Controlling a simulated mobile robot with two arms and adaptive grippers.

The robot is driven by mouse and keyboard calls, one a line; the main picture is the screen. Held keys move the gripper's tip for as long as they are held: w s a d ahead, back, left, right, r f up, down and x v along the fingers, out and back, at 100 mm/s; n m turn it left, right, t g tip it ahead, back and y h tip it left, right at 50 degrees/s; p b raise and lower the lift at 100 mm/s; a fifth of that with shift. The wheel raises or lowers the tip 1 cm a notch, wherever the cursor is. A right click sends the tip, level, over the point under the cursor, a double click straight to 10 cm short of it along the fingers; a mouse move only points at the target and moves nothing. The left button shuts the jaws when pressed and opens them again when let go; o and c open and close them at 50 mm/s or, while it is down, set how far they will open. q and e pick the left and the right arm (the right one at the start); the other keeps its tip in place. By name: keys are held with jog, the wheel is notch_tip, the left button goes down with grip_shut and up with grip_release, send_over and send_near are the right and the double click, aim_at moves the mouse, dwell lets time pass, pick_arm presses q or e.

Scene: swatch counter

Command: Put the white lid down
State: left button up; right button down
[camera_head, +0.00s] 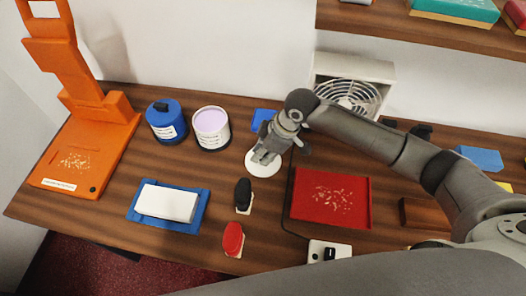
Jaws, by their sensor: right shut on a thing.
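The white lid (263,168) is a round white disc in the head view, just below my right gripper (264,157). My right gripper points down and is shut on the lid, with its fingers over the lid's middle. The lid is at or very near the wooden counter; I cannot tell whether it touches. An open can of lilac paint (211,121) stands to the left of the lid, and a blue can (166,126) with a dark top stands left of that. My left gripper is not in view.
A red tray (359,211) with pale flakes lies right of the lid. A black-handled brush (243,193) and a red-handled one (233,239) lie in front. A white block (167,203) sits on a blue tray (139,214). An orange stand (112,118) is far left; a fan (352,94) is behind.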

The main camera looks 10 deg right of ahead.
jog(key=shift+f, duration=0.1)
jog(key=c, duration=1.4)
grip_release()
jog(key=shift+o, duration=0.2)
jog(key=b+v, duration=0.1)
jog(key=v, duration=1.1)
jog(key=shift+r, duration=0.2)
jog(key=shift+s+f, duration=0.1)
